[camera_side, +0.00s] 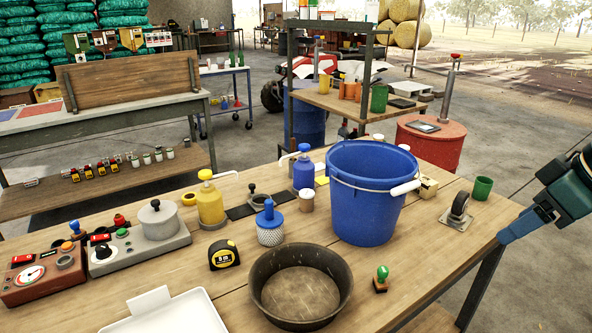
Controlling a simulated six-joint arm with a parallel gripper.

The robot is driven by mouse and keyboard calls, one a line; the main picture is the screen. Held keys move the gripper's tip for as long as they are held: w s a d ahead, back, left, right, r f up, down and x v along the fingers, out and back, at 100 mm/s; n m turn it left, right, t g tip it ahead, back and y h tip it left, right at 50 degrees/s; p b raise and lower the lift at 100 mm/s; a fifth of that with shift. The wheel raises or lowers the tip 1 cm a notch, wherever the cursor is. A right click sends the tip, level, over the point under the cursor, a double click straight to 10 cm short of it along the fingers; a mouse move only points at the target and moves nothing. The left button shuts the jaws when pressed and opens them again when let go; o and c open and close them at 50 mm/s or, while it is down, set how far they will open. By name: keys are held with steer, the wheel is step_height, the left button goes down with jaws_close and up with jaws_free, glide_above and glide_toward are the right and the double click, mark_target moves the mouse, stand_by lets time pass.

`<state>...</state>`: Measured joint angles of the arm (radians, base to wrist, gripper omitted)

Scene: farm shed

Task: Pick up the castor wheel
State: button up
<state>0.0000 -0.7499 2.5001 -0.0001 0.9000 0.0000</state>
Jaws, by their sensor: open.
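The castor wheel (459,211) stands on the wooden table near its right edge, its dark wheel up and its metal plate on the wood. It is to the right of the blue bucket. My gripper (508,233) is at the right side of the picture, to the right of the castor wheel and apart from it. It is open, and nothing shows in it. The gap between its fingers is hard to see from this side.
The large blue bucket (366,200) stands left of the castor. A green cup (482,188) is close behind it. A small green-handled stamp (381,278) and a dark round pan (300,286) sit nearer the front. The wood just in front of the castor is clear.

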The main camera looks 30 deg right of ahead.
steer(key=m+g, duration=0.6)
steer(key=m, duration=1)
glide_above(461, 205)
steer(key=w+d, duration=0.2)
steer(key=d, duration=0.1)
step_height(461, 205, down, 9)
steer(key=shift+s+d+f, duration=0.1)
steer(key=shift+s+f, duration=0.05)
steer(key=shift+f, duration=0.05)
steer(key=shift+d+f, duration=0.15)
steer(key=shift+f, duration=4.3)
